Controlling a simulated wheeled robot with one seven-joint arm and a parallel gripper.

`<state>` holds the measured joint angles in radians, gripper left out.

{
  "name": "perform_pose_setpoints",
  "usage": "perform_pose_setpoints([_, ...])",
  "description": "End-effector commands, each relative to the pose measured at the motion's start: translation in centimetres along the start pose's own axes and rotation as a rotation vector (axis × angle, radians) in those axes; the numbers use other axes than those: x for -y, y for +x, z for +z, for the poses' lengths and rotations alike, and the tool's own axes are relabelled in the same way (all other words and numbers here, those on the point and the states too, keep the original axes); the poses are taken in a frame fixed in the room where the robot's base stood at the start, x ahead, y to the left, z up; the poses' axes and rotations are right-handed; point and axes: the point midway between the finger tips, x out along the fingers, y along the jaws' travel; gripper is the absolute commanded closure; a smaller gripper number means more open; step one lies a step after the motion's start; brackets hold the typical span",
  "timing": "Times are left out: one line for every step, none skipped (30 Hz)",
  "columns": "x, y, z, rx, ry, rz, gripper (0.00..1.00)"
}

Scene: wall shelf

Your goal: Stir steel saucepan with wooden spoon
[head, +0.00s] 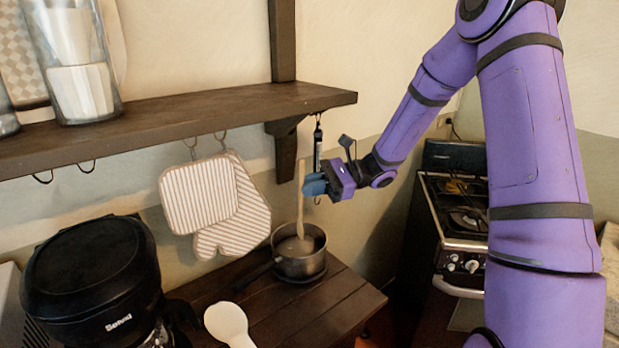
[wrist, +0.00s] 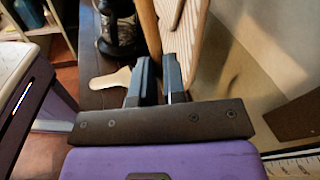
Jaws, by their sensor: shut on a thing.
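The steel saucepan (head: 303,266) stands on the dark wooden counter below the shelf, its dark handle pointing to the lower left. The wooden spoon (head: 301,212) is nearly upright, with its lower end down inside the saucepan; its tip is hard to make out. My gripper (head: 308,186) is shut on the spoon's upper handle, above the pan's rim. In the wrist view the spoon handle (wrist: 149,28) runs up from between the two fingers (wrist: 158,75). The saucepan cannot be made out in the wrist view.
A black appliance (head: 95,275) and a pale spoon-shaped piece (head: 227,322) are at front left. A stove (head: 455,225) stands to the right.

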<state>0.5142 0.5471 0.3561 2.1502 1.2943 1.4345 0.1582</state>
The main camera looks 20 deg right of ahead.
Motion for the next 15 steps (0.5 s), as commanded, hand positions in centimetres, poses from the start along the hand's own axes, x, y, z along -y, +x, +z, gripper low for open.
perform_pose_setpoints([0.1, 0.0, -0.4, 0.001, 0.000, 0.000, 1.00])
perform_pose_setpoints([0.1, 0.0, -0.6, 0.001, 0.000, 0.000, 1.00])
perform_pose_setpoints([0.1, 0.0, -0.9, 0.001, 0.000, 0.000, 1.00])
perform_pose_setpoints([0.1, 0.0, -1.1, 0.001, 0.000, 0.000, 1.00])
perform_pose_setpoints([0.1, 0.0, -1.3, 0.001, 0.000, 0.000, 1.00])
perform_pose_setpoints([0.1, 0.0, -1.6, 0.001, 0.000, 0.000, 1.00])
perform_pose_setpoints([0.1, 0.0, -1.8, 0.001, 0.000, 0.000, 1.00])
perform_pose_setpoints([0.1, 0.0, -2.0, 0.001, 0.001, 0.000, 1.00])
perform_pose_setpoints([0.1, 0.0, -2.3, 0.001, 0.001, 0.000, 1.00])
perform_pose_setpoints([0.1, 0.0, -2.5, 0.001, 0.001, 0.000, 1.00])
perform_pose_setpoints([0.1, 0.0, -2.7, 0.001, 0.001, 0.000, 1.00])
perform_pose_setpoints([0.1, 0.0, -2.9, 0.001, 0.000, 0.000, 1.00])
perform_pose_setpoints([0.1, 0.0, -3.1, 0.001, 0.000, 0.000, 1.00])
perform_pose_setpoints([0.1, 0.0, -3.4, 0.001, 0.000, 0.000, 1.00])
perform_pose_setpoints([0.1, 0.0, -3.6, 0.001, 0.000, 0.000, 1.00])
